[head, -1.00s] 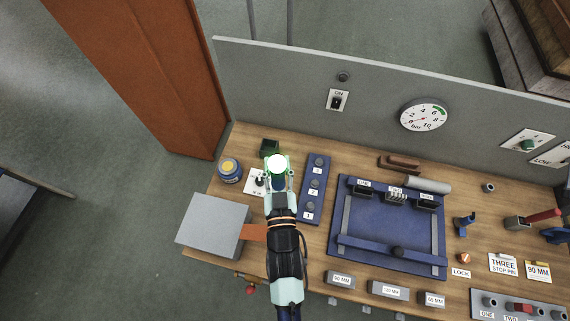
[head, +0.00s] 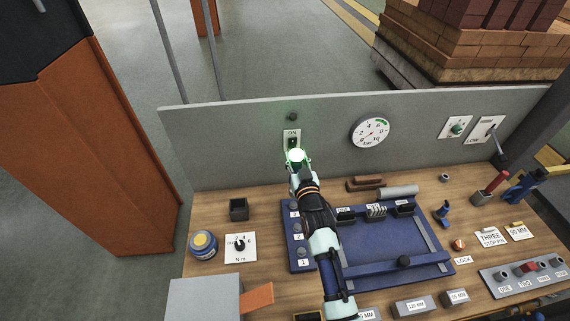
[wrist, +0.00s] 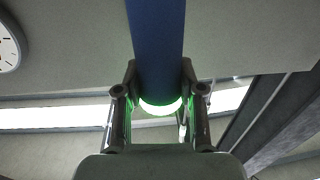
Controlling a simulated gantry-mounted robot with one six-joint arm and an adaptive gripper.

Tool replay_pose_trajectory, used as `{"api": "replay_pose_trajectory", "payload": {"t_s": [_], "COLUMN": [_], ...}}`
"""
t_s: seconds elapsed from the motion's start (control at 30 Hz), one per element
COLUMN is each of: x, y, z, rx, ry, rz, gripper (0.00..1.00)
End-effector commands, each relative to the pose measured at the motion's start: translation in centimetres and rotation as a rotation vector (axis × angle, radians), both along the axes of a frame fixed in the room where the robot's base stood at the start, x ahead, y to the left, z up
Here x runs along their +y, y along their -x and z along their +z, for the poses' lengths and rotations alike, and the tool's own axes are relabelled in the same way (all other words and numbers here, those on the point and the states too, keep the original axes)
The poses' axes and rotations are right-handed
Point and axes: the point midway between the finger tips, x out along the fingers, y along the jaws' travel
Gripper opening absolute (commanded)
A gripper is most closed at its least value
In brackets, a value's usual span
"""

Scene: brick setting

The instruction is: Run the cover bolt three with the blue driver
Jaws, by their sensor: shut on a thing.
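My gripper (head: 299,165) is shut on the blue driver (wrist: 157,40), whose blue body runs up out of the wrist view between the fingers. A white glow with a green rim (head: 296,155) shows at the driver's end in both views. In the head view the gripper hides most of the driver. The blue cover strip (head: 290,222) carries bolts numbered 1, 2 and 3. Bolt three (head: 293,205) is at its far end, just below my gripper in the picture. I cannot tell the gripper's height above it. The driver's lower tip is not visible.
A grey panel with an ON switch (head: 292,140) and a gauge (head: 370,132) stands behind the gripper. A blue frame (head: 440,262) lies right of the strip. A torque dial (head: 240,246), dark box (head: 238,209) and round tin (head: 203,245) are to the left.

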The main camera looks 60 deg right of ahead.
Motion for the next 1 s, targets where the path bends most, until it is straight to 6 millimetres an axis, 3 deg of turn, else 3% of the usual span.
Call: {"api": "replay_pose_trajectory", "payload": {"t_s": [0.17, 0.6, 1.0], "x": [0.1, 0.1, 0.1], "y": [0.0, -0.1, -0.1], "z": [-0.6, -5.6, -5.6], "rx": [-0.002, -0.003, -0.003], "ry": [0.002, 0.003, 0.003], "rz": [0.001, 0.001, 0.002], "gripper": [0.00, 0.00, 0.00]}}
